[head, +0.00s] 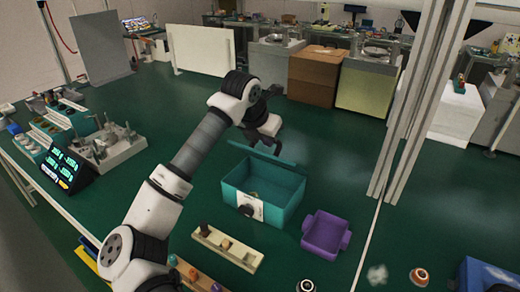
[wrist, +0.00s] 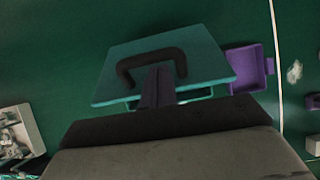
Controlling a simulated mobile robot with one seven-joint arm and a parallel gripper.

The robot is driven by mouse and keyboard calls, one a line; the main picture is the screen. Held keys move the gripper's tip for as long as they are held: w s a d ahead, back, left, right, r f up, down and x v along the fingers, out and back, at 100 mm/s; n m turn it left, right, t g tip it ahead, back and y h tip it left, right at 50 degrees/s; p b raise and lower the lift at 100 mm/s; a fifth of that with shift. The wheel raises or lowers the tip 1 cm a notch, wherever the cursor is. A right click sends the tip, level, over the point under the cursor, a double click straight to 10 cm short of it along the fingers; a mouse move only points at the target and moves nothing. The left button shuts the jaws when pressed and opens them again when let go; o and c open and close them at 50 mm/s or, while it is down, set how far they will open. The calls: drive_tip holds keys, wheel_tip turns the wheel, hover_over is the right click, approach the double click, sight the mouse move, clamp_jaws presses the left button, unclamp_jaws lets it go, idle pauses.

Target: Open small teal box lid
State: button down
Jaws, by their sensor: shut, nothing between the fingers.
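The small teal box (head: 248,212) stands on the green floor in the head view, with its inside showing and a pale plate with a dark round knob on its front. Its teal lid (head: 275,162) is tipped up along the far edge, seen nearly edge-on. In the wrist view the lid's outer face (wrist: 205,70) fills the middle, with a black arched handle (wrist: 150,55) on it. My gripper (wrist: 158,72) is shut and empty, its fingertips close to the handle; I cannot tell if they touch it. In the head view the fingertips are hidden behind the lid.
A purple tray (head: 325,233) sits right of the box. A beige rack (head: 226,246) with small pegs lies in front of it. A grey fixture (head: 118,150) and a dark display (head: 68,168) stand at left. Pale posts (head: 400,130) rise at right. The green surface behind the box is clear.

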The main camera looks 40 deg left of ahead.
drive_tip(key=w+r+g+p, duration=0.1)
drive_tip(key=w+r+p, duration=0.1)
drive_tip(key=w, duration=0.8)
drive_tip(key=shift+w+a+r+g+p, duration=0.2)
drive_tip(key=shift+a+g+p, duration=0.1)
drive_tip(key=shift+p, duration=0.45)
